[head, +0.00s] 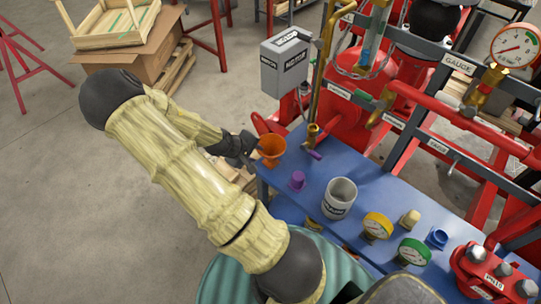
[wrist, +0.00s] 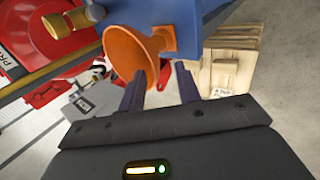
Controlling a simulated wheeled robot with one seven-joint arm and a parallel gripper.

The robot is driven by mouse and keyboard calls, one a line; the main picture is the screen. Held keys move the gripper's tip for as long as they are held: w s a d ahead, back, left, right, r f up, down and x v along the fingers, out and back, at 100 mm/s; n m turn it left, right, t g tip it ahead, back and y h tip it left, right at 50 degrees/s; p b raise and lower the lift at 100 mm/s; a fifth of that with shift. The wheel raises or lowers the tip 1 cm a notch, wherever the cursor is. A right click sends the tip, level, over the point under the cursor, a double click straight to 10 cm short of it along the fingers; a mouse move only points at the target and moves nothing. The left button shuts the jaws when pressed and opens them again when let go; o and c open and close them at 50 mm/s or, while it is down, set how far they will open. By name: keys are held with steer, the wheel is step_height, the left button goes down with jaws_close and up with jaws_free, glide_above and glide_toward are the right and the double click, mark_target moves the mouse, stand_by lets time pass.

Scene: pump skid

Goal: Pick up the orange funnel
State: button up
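The orange funnel (head: 271,149) stands at the far left corner of the blue bench (head: 345,180). My gripper (head: 250,150) is just left of the funnel in the head view, at about its height. In the wrist view my gripper (wrist: 161,72) is open, with two dark fingers apart. The funnel (wrist: 128,52) is just beyond the fingertips, its wide mouth toward the left finger. An orange part of it lies above the gap between the fingers. I cannot tell whether a finger touches it.
A brass pipe (head: 316,85) rises close behind the funnel. A purple plug (head: 297,181) and a grey cup (head: 339,198) stand nearby on the bench. A grey motor box (head: 286,62) is behind. Wooden pallets (wrist: 228,68) lie beside the bench.

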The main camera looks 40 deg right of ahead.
mark_target(260, 154)
steer(key=shift+d+f, duration=0.15)
steer(key=x, duration=0.1)
steer(key=p+x, duration=0.1)
steer(key=x, duration=0.2)
steer(key=shift+s+d, duration=0.3)
steer(key=shift+s, duration=0.05)
steer(key=shift+d+f, duration=0.25)
steer(key=shift+f, duration=0.05)
jaws_close()
